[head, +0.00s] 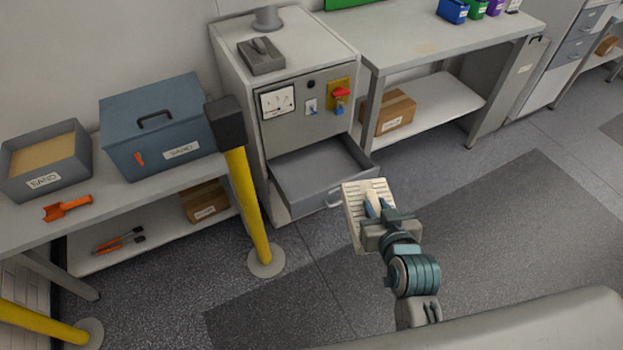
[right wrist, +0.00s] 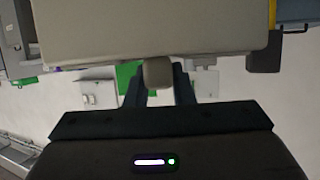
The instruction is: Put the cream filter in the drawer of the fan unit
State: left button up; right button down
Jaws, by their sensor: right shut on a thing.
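The cream filter (head: 352,202) is a flat, slatted panel, held tilted in my right gripper (head: 373,207). In the right wrist view the filter (right wrist: 150,30) fills the top middle, and the gripper (right wrist: 158,75) is shut on a small block at its edge. The fan unit (head: 305,125) is a grey cabinet with a dial, switches and a red handle. Its drawer (head: 312,172) is pulled open and looks empty. The filter is in front and to the right of the drawer's front, apart from it or overlapping it in view; I cannot tell the gap. My left gripper is not in view.
A yellow post (head: 250,195) with a dark top stands just left of the drawer. A bench (head: 85,205) at left holds a blue sand box (head: 158,125) and an open sand tray (head: 45,160). Another bench (head: 440,50) stands at right. The floor in front is clear.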

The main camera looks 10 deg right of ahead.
aim_at(297, 180)
jog(key=u, duration=1.55)
jog(key=l+u, duration=0.15)
jog(key=u, duration=0.25)
jog(key=l+u, duration=0.15)
jog(key=u, duration=0.2)
jog(key=k+l+u, duration=0.15)
jog(key=u, duration=0.25)
jog(key=l+u, duration=0.15)
jog(key=u, duration=0.2)
jog(key=k+l, duration=1.45)
jog(key=l, duration=0.2)
